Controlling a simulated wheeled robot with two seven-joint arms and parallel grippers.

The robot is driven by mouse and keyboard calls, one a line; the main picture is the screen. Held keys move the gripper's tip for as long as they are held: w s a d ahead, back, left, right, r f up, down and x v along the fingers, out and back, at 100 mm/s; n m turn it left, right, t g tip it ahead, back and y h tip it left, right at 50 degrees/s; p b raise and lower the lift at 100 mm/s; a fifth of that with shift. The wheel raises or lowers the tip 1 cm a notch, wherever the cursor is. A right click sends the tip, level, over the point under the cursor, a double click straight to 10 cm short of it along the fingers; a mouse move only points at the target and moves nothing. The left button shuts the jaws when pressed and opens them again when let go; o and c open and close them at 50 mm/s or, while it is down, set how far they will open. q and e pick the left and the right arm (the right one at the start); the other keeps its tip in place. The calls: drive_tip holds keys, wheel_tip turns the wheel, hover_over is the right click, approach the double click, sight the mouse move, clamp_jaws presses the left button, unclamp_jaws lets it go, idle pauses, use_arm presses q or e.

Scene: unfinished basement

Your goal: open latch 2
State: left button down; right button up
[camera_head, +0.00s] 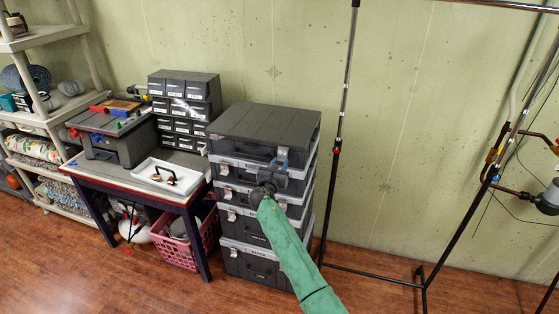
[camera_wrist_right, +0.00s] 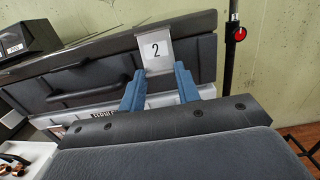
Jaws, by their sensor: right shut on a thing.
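The top case (camera_head: 262,126) of a stack of dark grey cases has a dark lid and a handle on its front. Latch 2 is a silver plate (camera_wrist_right: 155,51) marked "2" that hooks over the lid edge at the right of the case front. My right gripper (camera_head: 282,157) is at that latch, its arm coming up from below in a green sleeve. In the right wrist view, the two blue fingers of my right gripper (camera_wrist_right: 161,82) are shut on the lower part of the latch, one at each side. The gripped part is partly hidden by the fingers. My left gripper is out of view.
More cases (camera_head: 237,231) stand below the top one. A table (camera_head: 190,203) with a white tray (camera_head: 168,176) and a drawer cabinet (camera_head: 184,107) is to the left. A black metal stand (camera_head: 338,150) rises close on the right. Floor in front is clear.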

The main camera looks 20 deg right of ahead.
drive_tip(key=p, duration=0.1)
drive_tip(key=r+g+p, duration=0.1)
drive_tip(key=p, duration=0.1)
drive_tip(key=shift+s+a+r+y, duration=0.1)
drive_tip(key=shift+s+a+y, duration=0.1)
drive_tip(key=shift+y, duration=0.2)
drive_tip(key=shift+s+r+g+y+p, duration=0.15)
drive_tip(key=shift+r+g+y+p, duration=0.2)
drive_tip(key=shift+g+p, duration=0.45)
drive_tip(key=shift+s+a+r+g+y+p, duration=0.1)
drive_tip(key=shift+r+g+y+p, duration=0.25)
drive_tip(key=shift+p, duration=0.3)
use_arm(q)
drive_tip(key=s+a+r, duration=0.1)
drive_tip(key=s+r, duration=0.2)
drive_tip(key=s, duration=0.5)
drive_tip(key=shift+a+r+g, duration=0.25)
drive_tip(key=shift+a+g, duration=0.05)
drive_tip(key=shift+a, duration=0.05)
use_arm(e)
wheel_tip(320, 180, up, 8)
drive_tip(key=w+d+g+y, duration=0.1)
drive_tip(key=w+g+y, duration=0.1)
drive_tip(key=g+y, duration=0.6)
drive_tip(key=shift+d+f+g+y, duration=0.2)
drive_tip(key=shift+g+y, duration=0.2)
drive_tip(key=shift+g, duration=1.95)
